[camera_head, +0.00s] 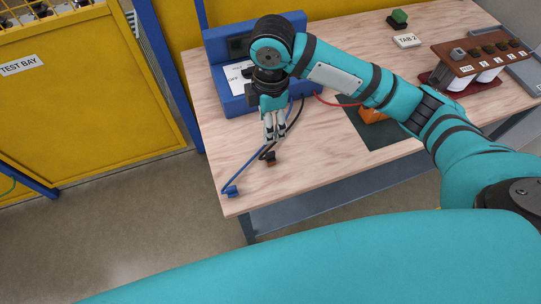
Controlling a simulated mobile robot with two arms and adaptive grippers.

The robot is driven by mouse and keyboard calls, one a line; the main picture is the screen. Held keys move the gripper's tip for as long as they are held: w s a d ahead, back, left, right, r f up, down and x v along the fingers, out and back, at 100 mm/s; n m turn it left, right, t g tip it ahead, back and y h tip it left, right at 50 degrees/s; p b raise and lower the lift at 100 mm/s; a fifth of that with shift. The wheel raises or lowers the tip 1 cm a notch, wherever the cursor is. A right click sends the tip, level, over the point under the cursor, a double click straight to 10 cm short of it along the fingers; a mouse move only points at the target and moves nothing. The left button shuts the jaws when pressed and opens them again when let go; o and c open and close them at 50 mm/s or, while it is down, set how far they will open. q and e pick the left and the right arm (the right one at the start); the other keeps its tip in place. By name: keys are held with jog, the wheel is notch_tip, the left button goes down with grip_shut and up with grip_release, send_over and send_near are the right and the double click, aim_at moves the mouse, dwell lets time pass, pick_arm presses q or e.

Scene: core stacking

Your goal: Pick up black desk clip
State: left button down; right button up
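The black desk clip (270,158), small and dark with a brownish face, sits at the end of a black cable near the front edge of the wooden table (310,173). My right gripper (274,136) reaches in from the right and points down, just behind the clip in the picture. Its two pale fingers are close together, and the size of the gap is too small to tell. The clip shows in front of the fingertips, not between them. My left gripper is not in view.
A blue clip (231,191) on a blue cable lies at the table's front-left corner. A blue box (221,50) stands behind my gripper. A dark mat (372,127) with an orange object (373,115) lies to the right. A brown rack (483,50) stands at the far right.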

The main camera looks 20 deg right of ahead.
jog(key=p, duration=0.2)
send_near(270, 153)
notch_tip(270, 153, down, 6)
jog(key=shift+f, duration=0.1)
jog(key=shift+w+a+f+p, duration=0.1)
jog(key=shift+f+p, duration=0.45)
jog(key=shift+f, duration=2.1)
grip_shut()
jog(key=shift+r, duration=0.1)
